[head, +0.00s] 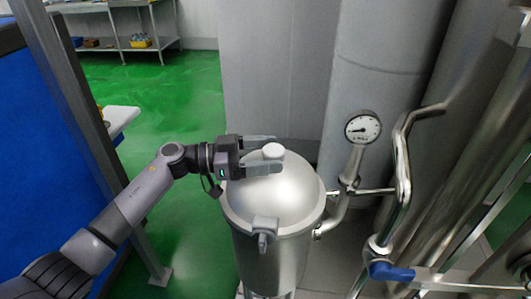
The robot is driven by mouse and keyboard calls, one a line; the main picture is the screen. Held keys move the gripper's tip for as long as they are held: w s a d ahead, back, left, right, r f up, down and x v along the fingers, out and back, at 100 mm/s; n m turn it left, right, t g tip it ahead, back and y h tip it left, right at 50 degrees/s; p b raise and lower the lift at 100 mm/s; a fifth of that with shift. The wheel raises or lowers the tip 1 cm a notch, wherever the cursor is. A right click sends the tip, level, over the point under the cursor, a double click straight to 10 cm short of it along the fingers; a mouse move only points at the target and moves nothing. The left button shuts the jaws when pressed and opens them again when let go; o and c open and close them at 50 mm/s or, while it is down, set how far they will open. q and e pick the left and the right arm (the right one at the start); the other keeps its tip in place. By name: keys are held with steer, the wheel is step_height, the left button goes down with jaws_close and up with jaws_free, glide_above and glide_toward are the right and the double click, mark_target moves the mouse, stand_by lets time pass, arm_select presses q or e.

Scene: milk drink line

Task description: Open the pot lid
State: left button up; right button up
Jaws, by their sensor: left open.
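A metal pot (272,262) stands upright in the middle of the head view. Its domed silver lid (285,200) sits shut on the rim. A pale round knob (273,151) rises from the top of the lid. A grey clamp (264,230) sits on the front of the lid's edge. My left gripper (277,153) reaches in from the left with its fingers apart, one on the far side and one on the near side of the knob. I cannot tell if the fingers touch it. My right gripper is not in view.
A pressure gauge (363,127) on a metal pipe stands right of the pot. More pipes and a blue-handled valve (391,272) fill the right side. A large grey tank (375,75) stands behind. A metal frame post (85,110) is at the left. Green floor (190,110) lies open left of the pot.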

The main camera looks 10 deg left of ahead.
arm_select(q)
jaws_close()
steer(key=shift+w+r+n+p, duration=0.35)
steer(key=shift+r+p, duration=0.25)
steer(key=shift+p, duration=0.4)
steer(key=w+r+n+p, duration=0.2)
steer(key=p, duration=0.1)
steer(key=shift+w+r+y+p, duration=0.2)
steer(key=shift+w+y+p, duration=0.1)
steer(key=shift+w+y, duration=0.1)
steer(key=w, duration=0.1)
steer(key=w+r+b, duration=0.1)
steer(key=w, duration=0.1)
steer(key=shift+w+a+r+n, duration=0.1)
steer(key=shift+w+r+n, duration=0.05)
steer(key=shift+r+n, duration=0.15)
steer(key=shift+w+r+n+g+b, duration=0.2)
steer(key=shift+w+n+b, duration=0.25)
steer(key=shift+w+b, duration=0.3)
steer(key=shift+w+r+n+g+b, duration=0.1)
steer(key=shift+w+r+n+b, duration=0.1)
steer(key=shift+w+n+b, duration=0.4)
steer(key=shift+w+b, duration=0.1)
steer(key=shift+b, duration=0.25)
